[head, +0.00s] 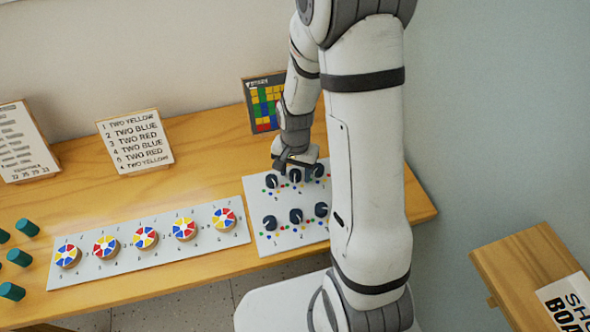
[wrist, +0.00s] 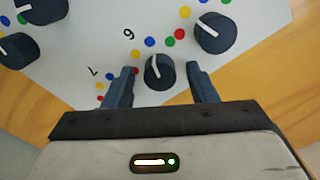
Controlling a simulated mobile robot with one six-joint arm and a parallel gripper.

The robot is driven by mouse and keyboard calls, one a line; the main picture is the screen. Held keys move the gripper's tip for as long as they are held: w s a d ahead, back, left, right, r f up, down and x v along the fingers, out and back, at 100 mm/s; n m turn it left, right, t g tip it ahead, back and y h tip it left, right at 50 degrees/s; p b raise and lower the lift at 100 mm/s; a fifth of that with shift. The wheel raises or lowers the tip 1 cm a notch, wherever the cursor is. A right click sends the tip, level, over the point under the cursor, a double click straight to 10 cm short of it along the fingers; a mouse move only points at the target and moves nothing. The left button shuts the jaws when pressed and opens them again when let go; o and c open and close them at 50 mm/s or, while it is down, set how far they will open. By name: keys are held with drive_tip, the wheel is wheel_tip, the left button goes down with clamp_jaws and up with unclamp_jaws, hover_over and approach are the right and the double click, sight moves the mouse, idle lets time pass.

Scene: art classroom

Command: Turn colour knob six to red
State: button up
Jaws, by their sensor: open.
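A white knob panel (head: 257,204) lies on the table with two rows of dark knobs, each with a white pointer and coloured dots. My gripper (head: 291,166) is over its back row. In the wrist view my gripper (wrist: 161,70) is open, one finger on each side of a dark knob (wrist: 159,76), with gaps on both sides. A nearby printed digit (wrist: 128,33) reads like an upside-down 6.
Another knob (wrist: 213,33) stands close to the right finger. A strip of colour wheels (head: 145,238), a colour-grid card (head: 264,103) and a list card (head: 136,140) are on the table (head: 205,155). Green cylinders (head: 20,257) stand at the left.

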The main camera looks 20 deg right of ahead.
drive_tip(key=shift+c, duration=0.2)
drive_tip(key=c, duration=0.9)
drive_tip(key=n+b, duration=0.1)
drive_tip(key=n, duration=0.3)
drive_tip(key=n+b, duration=0.1)
drive_tip(key=n, duration=0.3)
drive_tip(key=shift+n+b, duration=0.3)
drive_tip(key=n, duration=0.3)
drive_tip(key=shift+b, duration=0.4)
drive_tip(key=shift+n+b, duration=0.3)
drive_tip(key=shift+n, duration=1.8)
